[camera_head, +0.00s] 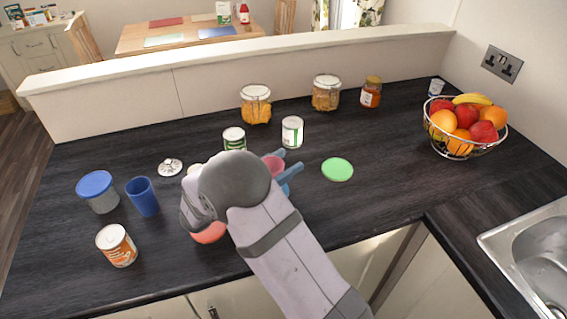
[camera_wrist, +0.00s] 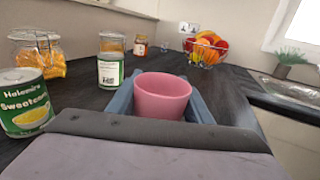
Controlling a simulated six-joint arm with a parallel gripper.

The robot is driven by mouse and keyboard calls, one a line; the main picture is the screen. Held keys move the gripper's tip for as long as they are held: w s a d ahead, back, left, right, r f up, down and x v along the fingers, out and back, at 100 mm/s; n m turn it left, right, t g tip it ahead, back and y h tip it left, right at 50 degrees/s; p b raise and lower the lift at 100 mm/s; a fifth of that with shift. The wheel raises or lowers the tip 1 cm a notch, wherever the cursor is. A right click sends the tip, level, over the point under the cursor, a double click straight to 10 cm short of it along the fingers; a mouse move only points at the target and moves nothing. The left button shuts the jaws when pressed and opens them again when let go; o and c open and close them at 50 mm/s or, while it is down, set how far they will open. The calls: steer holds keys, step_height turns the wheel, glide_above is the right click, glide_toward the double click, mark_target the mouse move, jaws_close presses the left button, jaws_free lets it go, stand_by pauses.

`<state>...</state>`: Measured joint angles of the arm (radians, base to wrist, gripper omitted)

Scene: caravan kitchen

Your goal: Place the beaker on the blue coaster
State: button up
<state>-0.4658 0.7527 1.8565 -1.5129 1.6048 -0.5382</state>
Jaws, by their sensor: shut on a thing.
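A pink beaker (camera_head: 273,164) is held upright between the blue-grey fingers of my gripper (camera_head: 285,170). In the wrist view the beaker (camera_wrist: 162,98) sits between both fingers of my gripper (camera_wrist: 162,105), its open rim facing up. I cannot tell whether its base touches the worktop. No blue coaster is plainly in view on the worktop; my arm hides part of the surface. A green round coaster (camera_head: 337,169) lies to the right of my gripper. A blue beaker (camera_head: 143,197) stands at the left.
A blue-lidded tub (camera_head: 98,192) and orange-labelled can (camera_head: 117,246) stand left. A coral object (camera_head: 209,233) is partly behind my arm. Cans (camera_head: 292,132) and pasta jars (camera_head: 256,105) stand behind. A fruit basket (camera_head: 464,142) and sink (camera_head: 535,255) are right. The worktop around the green coaster is clear.

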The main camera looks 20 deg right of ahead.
steer(key=shift+f, duration=0.15)
steer(key=o, duration=1.1)
steer(key=shift+r, duration=0.25)
steer(key=shift+s+a+f, duration=0.1)
steer(key=shift+a, duration=0.2)
steer(key=b+v, duration=0.3)
steer(key=v, duration=0.8)
steer(key=shift+s+a, duration=0.1)
steer(key=shift+a, duration=0.1)
